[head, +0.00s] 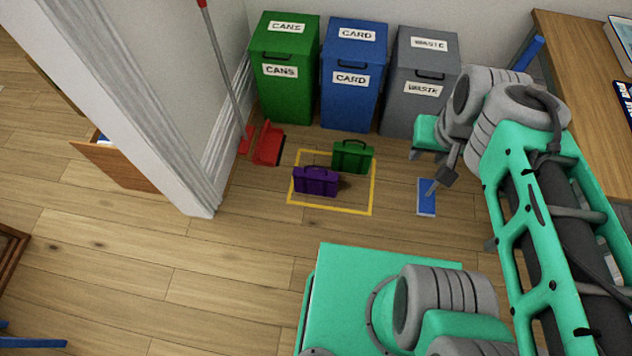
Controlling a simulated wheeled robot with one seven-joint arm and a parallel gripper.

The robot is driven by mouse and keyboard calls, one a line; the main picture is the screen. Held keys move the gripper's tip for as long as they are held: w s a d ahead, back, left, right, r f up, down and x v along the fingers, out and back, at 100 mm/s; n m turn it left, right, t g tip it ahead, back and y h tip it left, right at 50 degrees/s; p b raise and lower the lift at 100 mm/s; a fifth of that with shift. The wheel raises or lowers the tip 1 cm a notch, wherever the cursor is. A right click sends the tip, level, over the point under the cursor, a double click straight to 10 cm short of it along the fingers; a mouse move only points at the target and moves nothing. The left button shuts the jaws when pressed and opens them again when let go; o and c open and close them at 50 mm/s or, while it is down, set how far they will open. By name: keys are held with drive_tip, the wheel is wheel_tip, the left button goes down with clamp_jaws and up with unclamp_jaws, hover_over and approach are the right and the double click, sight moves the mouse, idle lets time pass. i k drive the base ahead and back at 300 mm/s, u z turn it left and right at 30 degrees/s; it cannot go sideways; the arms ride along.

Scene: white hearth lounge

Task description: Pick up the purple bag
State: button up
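The purple bag (316,181) stands upright on the wood floor, its handle on top, at the left inside a yellow outlined square (330,208). A green bag (352,157) of similar shape stands just behind it to the right, in the same outline. My gripper (438,178) is to the right of the outline, apart from both bags. It is small and partly hidden by my arm, so I cannot tell whether its fingers are open or shut.
Green (285,92), blue (352,100) and grey (405,105) bins stand along the back wall. A red dustpan (268,144) and broom (246,138) are left of the outline. A blue flat item (427,203) lies below my gripper. A wooden desk (570,60) is at right. The floor in front is clear.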

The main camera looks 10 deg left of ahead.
sight(324, 183)
drive_tip(key=k, duration=1.3)
drive_tip(key=u, duration=0.6)
drive_tip(key=i, duration=0.65)
drive_tip(key=u, duration=0.95)
drive_tip(key=i, duration=0.8)
drive_tip(key=u, duration=0.05)
